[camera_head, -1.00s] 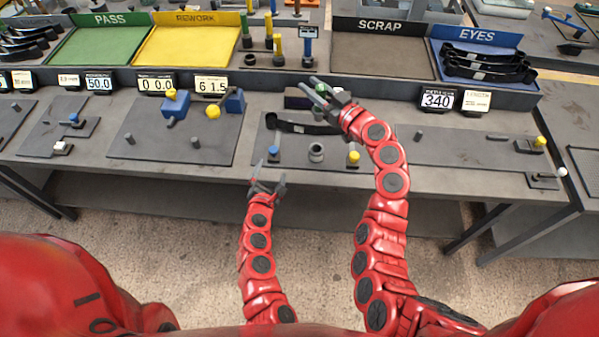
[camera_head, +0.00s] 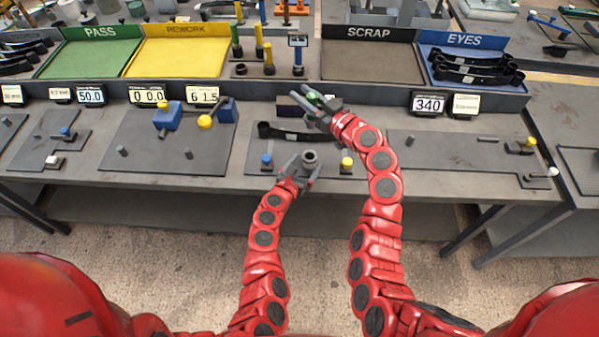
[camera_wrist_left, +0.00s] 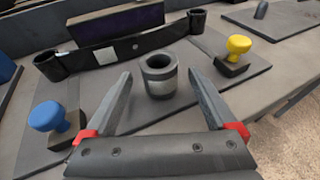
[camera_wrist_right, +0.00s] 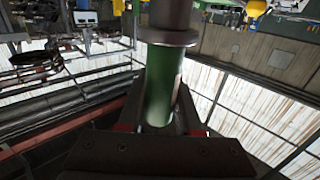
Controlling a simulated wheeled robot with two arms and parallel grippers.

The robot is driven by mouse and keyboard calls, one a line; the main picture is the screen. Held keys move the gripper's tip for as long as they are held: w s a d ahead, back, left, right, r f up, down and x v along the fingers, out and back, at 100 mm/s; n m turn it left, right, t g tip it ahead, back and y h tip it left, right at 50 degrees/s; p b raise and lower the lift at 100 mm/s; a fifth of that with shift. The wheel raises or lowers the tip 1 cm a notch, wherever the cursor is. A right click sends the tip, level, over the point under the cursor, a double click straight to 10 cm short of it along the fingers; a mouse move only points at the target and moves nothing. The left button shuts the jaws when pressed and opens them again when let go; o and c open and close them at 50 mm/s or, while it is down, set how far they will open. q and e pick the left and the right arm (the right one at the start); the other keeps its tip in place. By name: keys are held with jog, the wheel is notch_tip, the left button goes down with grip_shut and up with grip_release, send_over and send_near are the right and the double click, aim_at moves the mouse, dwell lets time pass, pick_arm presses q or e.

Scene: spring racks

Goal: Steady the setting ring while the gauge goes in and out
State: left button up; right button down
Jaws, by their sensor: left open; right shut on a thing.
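The grey setting ring (camera_head: 310,157) stands upright on the bench plate. In the left wrist view the ring (camera_wrist_left: 159,66) shows its open bore facing up. My left gripper (camera_head: 304,169) is open, with one finger on each side of the ring; small gaps show between fingers and ring. My right gripper (camera_head: 308,101) is shut on the green handle of the gauge (camera_wrist_right: 163,85), above the bench and behind the ring in the head view. The gauge's grey collar and end (camera_wrist_right: 168,25) extend past the fingers.
A black leaf spring (camera_wrist_left: 118,52) with rolled eyes lies behind the ring. A blue knob (camera_wrist_left: 48,117) and a yellow knob (camera_wrist_left: 237,48) flank it. A dark block (camera_wrist_left: 117,25) stands behind. PASS, REWORK, SCRAP and EYES trays line the back.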

aim_at(307, 163)
pick_arm(q)
jog(key=shift+x, duration=1.1)
jog(key=shift+w+d+f, duration=0.2)
jog(key=shift+w, duration=0.35)
pick_arm(e)
jog(key=shift+r, duration=0.1)
pick_arm(q)
grip_shut()
pick_arm(e)
notch_tip(307, 163, down, 13)
jog(key=shift+r, duration=0.2)
